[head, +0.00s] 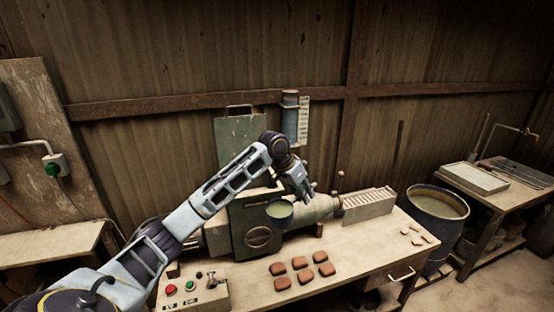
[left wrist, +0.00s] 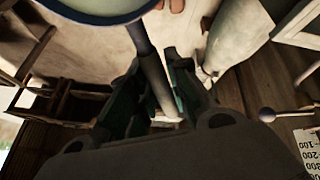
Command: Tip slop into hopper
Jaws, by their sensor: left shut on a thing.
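My left gripper (head: 300,190) is shut on the handle (left wrist: 150,70) of a dipper, above the press machine. The cup looks roughly upright and hangs in front of the machine's dark green body (head: 258,238). In the left wrist view the cup (left wrist: 95,14) is cut off at the top left, and the handle runs between my fingers (left wrist: 165,95). A green panel with a handle (head: 240,140) stands behind my arm. The hopper opening is hidden by my arm and the cup.
A blue drum (head: 437,232) of similar slop stands right of the bench. Several red-brown tiles (head: 302,277) lie at the bench front near a button box (head: 193,293). A pale ribbed block (head: 368,205) sits by the nozzle. A blue cylinder (head: 290,118) hangs behind.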

